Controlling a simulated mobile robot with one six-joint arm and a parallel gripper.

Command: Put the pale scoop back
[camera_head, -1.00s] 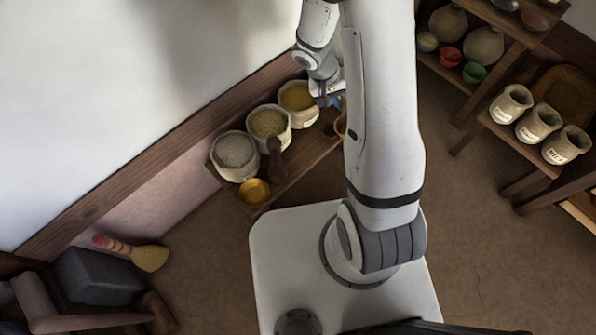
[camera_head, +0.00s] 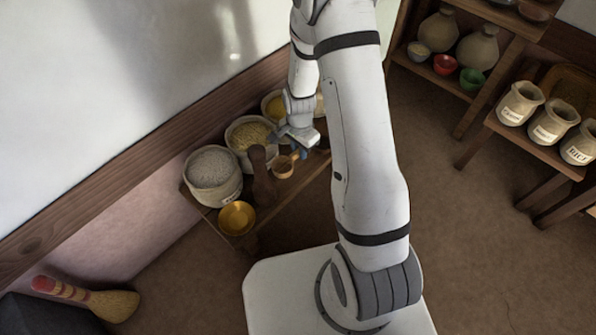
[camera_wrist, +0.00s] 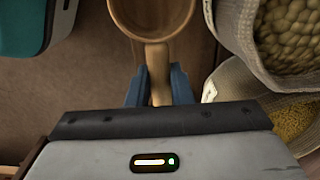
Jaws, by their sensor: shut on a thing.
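The pale scoop (camera_head: 284,168) is a light brown wooden scoop with a round bowl and a short handle. My gripper (camera_head: 301,153) is shut on its handle, over the low bench (camera_head: 300,178) in the head view. In the wrist view the blue fingers of my gripper (camera_wrist: 159,88) close on both sides of the handle, and the empty-looking scoop bowl (camera_wrist: 155,14) points away, cut by the top edge. Whether the scoop touches the bench is not clear.
On the bench stand a sack of pale grain (camera_head: 213,172), a sack of beans (camera_head: 249,134), a yellow-filled sack (camera_head: 272,104), a dark wooden tool (camera_head: 263,182) and a yellow bowl (camera_head: 237,218). A teal object (camera_wrist: 18,28) shows at left in the wrist view. Labelled sacks (camera_head: 553,122) stand right.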

